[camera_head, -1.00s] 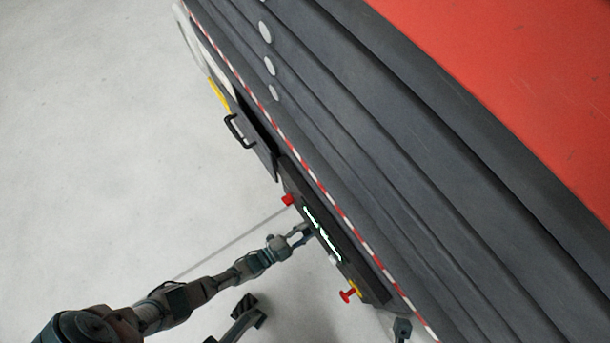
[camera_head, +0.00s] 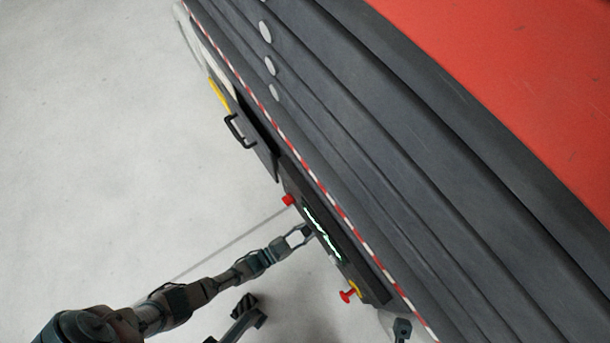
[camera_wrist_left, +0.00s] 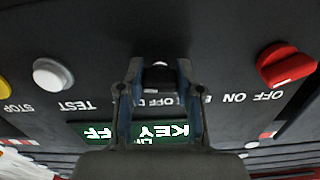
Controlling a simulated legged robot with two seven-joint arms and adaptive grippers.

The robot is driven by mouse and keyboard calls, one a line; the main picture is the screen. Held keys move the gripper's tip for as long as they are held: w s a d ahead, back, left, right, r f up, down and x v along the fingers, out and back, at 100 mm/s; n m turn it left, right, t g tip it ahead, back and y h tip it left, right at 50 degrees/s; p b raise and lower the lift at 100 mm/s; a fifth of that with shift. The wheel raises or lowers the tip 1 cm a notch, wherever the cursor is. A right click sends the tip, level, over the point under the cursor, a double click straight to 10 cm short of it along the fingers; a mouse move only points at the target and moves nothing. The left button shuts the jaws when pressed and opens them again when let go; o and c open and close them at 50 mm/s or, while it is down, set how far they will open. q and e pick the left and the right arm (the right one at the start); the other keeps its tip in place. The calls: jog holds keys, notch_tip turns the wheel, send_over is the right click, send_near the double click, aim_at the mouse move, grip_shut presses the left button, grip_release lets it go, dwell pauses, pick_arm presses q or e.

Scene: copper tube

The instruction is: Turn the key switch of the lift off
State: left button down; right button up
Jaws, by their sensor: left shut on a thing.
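The lift's dark control panel (camera_head: 368,285) runs along the side of the lift in the head view. My left gripper (camera_head: 305,232) reaches it from the left, at the panel's face near the lit display (camera_head: 322,233). The green display (camera_wrist_left: 100,131) shows "KEY" and "FF", upside down and partly hidden by the fingers.
A red rotary knob (camera_wrist_left: 286,66) marked ON and OFF is right of my fingers. A white TEST button (camera_wrist_left: 52,75) and a yellow STOP part (camera_wrist_left: 4,88) are left. A black handle (camera_head: 240,130) is farther up the lift. The pale floor (camera_head: 100,150) is clear.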

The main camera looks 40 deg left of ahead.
pick_arm(q)
jog(key=shift+d+n, duration=0.1)
jog(key=shift+n, duration=0.5)
jog(key=c, duration=0.8)
grip_release()
jog(key=shift+o, duration=0.2)
jog(key=v, duration=1.2)
